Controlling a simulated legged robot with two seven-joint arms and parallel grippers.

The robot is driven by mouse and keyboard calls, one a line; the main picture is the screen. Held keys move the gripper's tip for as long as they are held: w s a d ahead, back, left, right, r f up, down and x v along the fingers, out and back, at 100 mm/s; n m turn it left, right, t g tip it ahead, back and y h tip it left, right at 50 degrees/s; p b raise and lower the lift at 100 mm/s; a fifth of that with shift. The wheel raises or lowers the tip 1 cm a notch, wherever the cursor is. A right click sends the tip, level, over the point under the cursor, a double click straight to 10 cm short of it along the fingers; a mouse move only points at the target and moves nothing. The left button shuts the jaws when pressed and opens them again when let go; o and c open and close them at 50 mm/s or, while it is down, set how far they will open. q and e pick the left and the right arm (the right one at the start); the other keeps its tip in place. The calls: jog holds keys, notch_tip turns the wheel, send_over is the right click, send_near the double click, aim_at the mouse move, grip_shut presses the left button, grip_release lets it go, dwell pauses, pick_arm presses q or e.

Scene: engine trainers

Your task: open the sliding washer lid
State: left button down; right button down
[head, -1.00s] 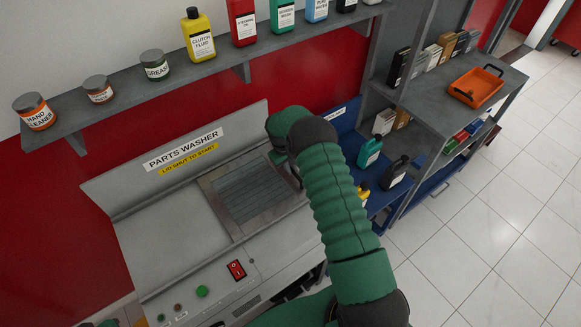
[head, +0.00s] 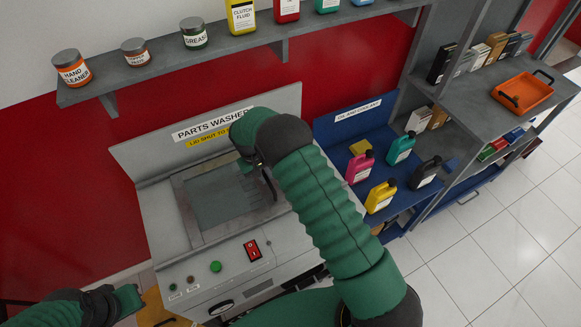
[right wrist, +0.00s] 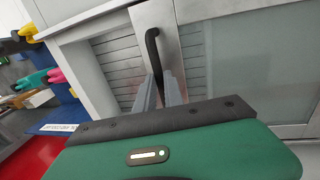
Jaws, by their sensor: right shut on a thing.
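The parts washer (head: 160,222) is a grey machine with a sliding lid (head: 220,200) that has a window panel in a grey frame. In the right wrist view the lid's window (right wrist: 240,70) lies to the right of a black handle (right wrist: 152,50) on its edge strip. Grey slats (right wrist: 112,65) show uncovered to the left of that strip. My right gripper (head: 254,165) is at the handle, with its fingers (right wrist: 160,90) shut on it. In the head view my arm hides part of the washer's right side. My left gripper (head: 128,299) is low at the left, its fingers unclear.
A shelf (head: 240,45) with jars and bottles runs above the washer. A blue bench (head: 335,135) with several bottles stands close to its right. A red switch (head: 252,250) and a green button (head: 215,267) are on the front panel.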

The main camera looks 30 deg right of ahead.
jog(key=b, duration=0.2)
send_over(236, 199)
jog(key=c, duration=1.5)
grip_release()
jog(key=shift+o, duration=0.2)
jog(key=a+r+b, duration=0.2)
jog(key=a+r, duration=0.1)
jog(key=r, duration=1.3)
jog(key=shift+w+a+r, duration=0.15)
jog(key=shift+w+r, duration=0.05)
jog(key=shift+w, duration=0.1)
